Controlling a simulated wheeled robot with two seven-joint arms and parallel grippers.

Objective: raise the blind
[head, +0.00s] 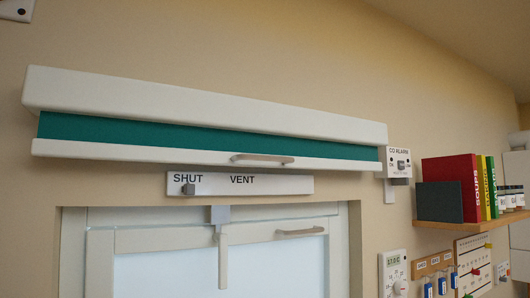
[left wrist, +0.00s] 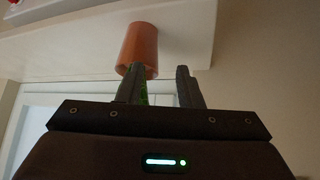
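The blind shows in the head view above the window, with a white head box (head: 200,105), a narrow strip of teal fabric (head: 190,136) and a white bottom bar (head: 130,150). The bar has a beige handle (head: 262,159) right of its middle. The fabric is mostly gathered up, and the bar hangs slightly above the SHUT/VENT plate. Neither gripper shows in the head view. In the left wrist view my left gripper (left wrist: 160,85) has its two fingers apart with no blind part between them. My right gripper is out of view.
The SHUT/VENT plate (head: 240,184) and window frame (head: 200,237) lie below the bar. A CO alarm (head: 398,158) sits at the bar's right end. A shelf (head: 470,222) holds books and jars. An orange cylinder (left wrist: 138,48) is close to my left gripper's left finger, beside a white ledge (left wrist: 90,45).

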